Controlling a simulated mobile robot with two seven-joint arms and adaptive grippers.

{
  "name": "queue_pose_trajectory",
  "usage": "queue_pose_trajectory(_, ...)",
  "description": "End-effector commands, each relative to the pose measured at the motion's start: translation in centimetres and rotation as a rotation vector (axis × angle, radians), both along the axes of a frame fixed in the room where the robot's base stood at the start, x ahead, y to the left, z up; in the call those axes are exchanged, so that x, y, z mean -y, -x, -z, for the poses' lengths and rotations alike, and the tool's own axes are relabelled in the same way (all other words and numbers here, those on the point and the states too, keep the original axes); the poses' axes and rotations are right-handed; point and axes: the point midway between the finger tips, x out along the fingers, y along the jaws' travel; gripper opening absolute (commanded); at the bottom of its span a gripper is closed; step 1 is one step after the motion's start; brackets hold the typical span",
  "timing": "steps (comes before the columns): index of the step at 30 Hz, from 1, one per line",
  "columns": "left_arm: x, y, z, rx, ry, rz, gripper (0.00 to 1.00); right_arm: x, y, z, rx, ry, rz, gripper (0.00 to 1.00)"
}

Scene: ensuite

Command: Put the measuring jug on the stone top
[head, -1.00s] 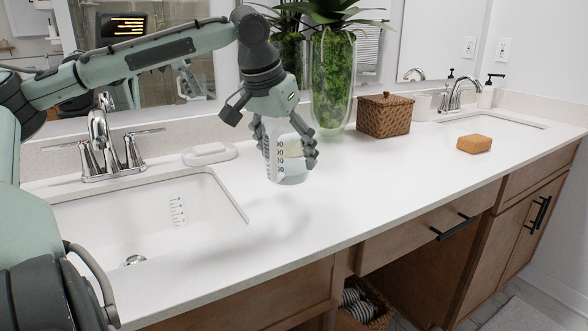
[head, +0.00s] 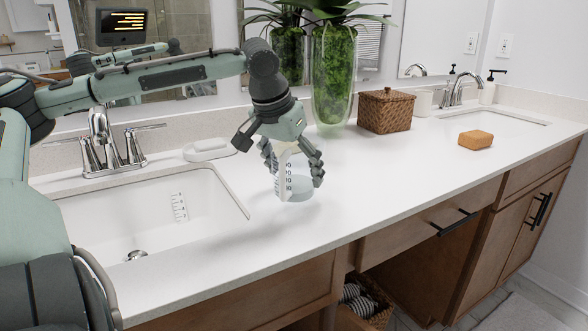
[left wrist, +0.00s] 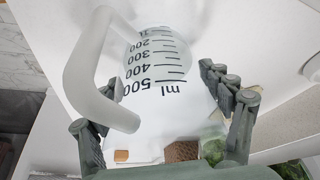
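The measuring jug (head: 293,186) is clear, with black volume marks and a pale handle. It is between the fingers of my left gripper (head: 292,166), which is shut on it from above. The jug is low over the white stone top (head: 370,185), right of the left basin; I cannot tell if its base touches. In the left wrist view the jug (left wrist: 160,60) shows its ml scale and its handle at the left, with my left gripper's (left wrist: 170,125) fingers on both sides. My right gripper is not in view.
A tall green glass vase (head: 333,80) and a woven box (head: 386,110) stand behind the jug. A soap dish (head: 207,150) is at the back left, beside the left basin (head: 140,215). An orange sponge (head: 475,139) lies to the right. The middle front of the top is clear.

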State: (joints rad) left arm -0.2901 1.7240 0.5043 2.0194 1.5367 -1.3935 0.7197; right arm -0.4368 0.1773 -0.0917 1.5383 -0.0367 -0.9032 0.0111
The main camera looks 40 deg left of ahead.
Motion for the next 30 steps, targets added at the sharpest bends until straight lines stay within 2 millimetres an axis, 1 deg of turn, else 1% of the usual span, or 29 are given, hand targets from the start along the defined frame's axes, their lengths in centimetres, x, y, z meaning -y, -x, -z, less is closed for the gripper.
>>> queue_pose_trajectory(1, 0.0, 0.0, 0.0, 0.000, 0.000, 0.000, 0.89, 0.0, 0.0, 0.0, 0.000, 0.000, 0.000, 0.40)
queue_pose_trajectory(3, 0.0, 0.0, 0.0, 0.000, 0.000, 0.000, 0.97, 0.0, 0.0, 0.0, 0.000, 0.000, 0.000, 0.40)
queue_pose_trajectory(13, 0.0, 0.0, -0.1, 0.000, 0.000, 0.000, 0.97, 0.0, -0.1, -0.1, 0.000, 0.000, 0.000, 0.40)
queue_pose_trajectory(16, 0.0, 0.1, -0.6, 0.002, 0.000, 0.000, 0.97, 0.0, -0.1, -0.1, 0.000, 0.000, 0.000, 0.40)
queue_pose_trajectory(20, 0.2, 0.7, -2.5, 0.006, 0.000, 0.000, 0.97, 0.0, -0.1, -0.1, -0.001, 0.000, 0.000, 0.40)
queue_pose_trajectory(27, 0.6, 2.7, -7.4, 0.006, 0.000, 0.000, 0.97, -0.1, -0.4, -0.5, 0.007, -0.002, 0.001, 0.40)
queue_pose_trajectory(30, 0.7, 3.5, -9.1, 0.004, -0.001, 0.000, 0.97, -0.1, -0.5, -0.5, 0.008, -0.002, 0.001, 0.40)
